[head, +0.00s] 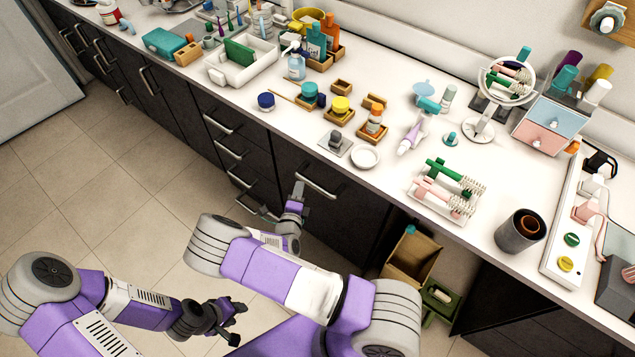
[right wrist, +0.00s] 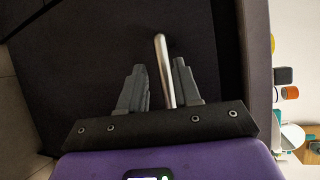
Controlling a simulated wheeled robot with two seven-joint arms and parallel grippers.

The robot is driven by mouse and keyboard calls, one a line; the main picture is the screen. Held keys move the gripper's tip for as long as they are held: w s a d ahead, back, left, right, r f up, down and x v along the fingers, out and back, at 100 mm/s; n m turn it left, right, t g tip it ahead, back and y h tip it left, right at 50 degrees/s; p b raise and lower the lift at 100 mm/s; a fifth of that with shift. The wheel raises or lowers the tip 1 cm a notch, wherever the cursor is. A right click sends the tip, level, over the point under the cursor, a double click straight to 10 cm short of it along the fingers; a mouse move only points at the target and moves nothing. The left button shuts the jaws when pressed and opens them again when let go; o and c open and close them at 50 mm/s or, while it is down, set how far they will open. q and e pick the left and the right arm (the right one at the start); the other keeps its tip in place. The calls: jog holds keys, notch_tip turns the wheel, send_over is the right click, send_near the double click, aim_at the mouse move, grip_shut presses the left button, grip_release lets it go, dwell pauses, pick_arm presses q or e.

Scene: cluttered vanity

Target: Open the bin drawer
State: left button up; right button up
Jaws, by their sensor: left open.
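The bin drawer (head: 335,217) is a dark front under the white counter, flush with its neighbours, with a silver bar handle (head: 318,188) near its top. My right gripper (head: 299,187) is at the left end of this handle. In the right wrist view, the handle (right wrist: 165,72) passes between the two fingers of my right gripper (right wrist: 158,68). The fingers are apart, with a visible gap on the left side of the bar; the right finger is close to it. My left gripper (head: 230,318) is open and empty, low over the floor, away from the cabinets.
Dark drawers with silver handles (head: 228,150) line the counter to the left. Right of the bin drawer, an open space holds a cardboard box (head: 412,258) and a green crate (head: 440,302). The counter (head: 300,130) above is crowded with small items. The tiled floor (head: 110,190) is clear.

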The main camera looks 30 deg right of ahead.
aim_at(316, 189)
jog(key=shift+g+h, duration=0.3)
jog(key=shift+h, duration=0.6)
jog(key=s+d, duration=0.1)
jog(key=s, duration=0.1)
jog(key=s+d, duration=0.1)
jog(key=d, duration=0.1)
jog(key=shift+s+d+f, duration=0.1)
jog(key=shift+s+f, duration=0.05)
jog(key=shift+s, duration=0.25)
jog(key=b+x, duration=0.1)
jog(key=x, duration=0.5)
jog(key=shift+w+d+f+b, duration=0.1)
jog(key=shift+w+d+b, duration=0.15)
jog(key=shift+b, duration=0.1)
grip_shut()
